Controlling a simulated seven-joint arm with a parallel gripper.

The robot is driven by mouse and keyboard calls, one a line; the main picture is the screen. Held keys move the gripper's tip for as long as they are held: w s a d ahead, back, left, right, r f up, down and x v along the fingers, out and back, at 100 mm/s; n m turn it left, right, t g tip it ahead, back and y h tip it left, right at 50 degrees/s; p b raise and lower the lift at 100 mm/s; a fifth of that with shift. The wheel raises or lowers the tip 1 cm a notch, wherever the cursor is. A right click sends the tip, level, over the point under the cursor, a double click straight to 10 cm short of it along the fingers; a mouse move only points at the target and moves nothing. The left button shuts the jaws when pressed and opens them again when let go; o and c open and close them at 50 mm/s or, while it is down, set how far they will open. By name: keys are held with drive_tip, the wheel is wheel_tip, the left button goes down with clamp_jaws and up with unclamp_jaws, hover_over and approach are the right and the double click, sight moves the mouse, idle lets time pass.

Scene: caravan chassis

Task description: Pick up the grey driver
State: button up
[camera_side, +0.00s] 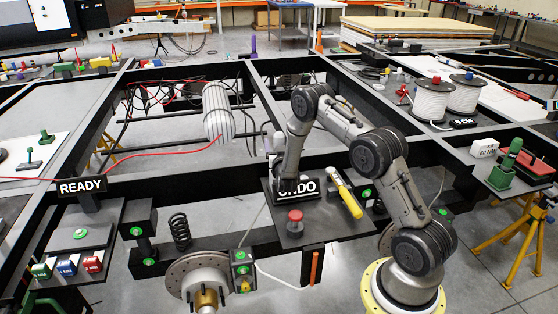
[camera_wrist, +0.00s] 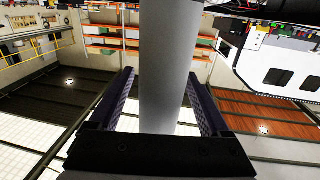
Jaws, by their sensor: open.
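In the wrist view my gripper (camera_wrist: 161,74) is open, with one dark ridged finger on each side of a smooth grey cylinder (camera_wrist: 165,60). Gaps show between the cylinder and both fingers. I cannot tell for sure whether this cylinder is the grey driver. In the side view the end of my arm is over the dark panel with the UNDO sign (camera_side: 297,188), and its jaws are too small to make out. No clearly grey driver shows there. A yellow-handled tool (camera_side: 349,201) rests slanted on that panel, right of the sign.
A red push button (camera_side: 295,216) stands in front of the UNDO sign. A ribbed pale bundle (camera_side: 217,111) and loose wires are left of my arm. Two white cable spools (camera_side: 432,101) stand at right. Black chassis beams (camera_side: 200,182) frame the work area.

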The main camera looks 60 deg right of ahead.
clamp_jaws()
idle(0.3)
idle(0.8)
drive_tip(key=shift+r, duration=0.15)
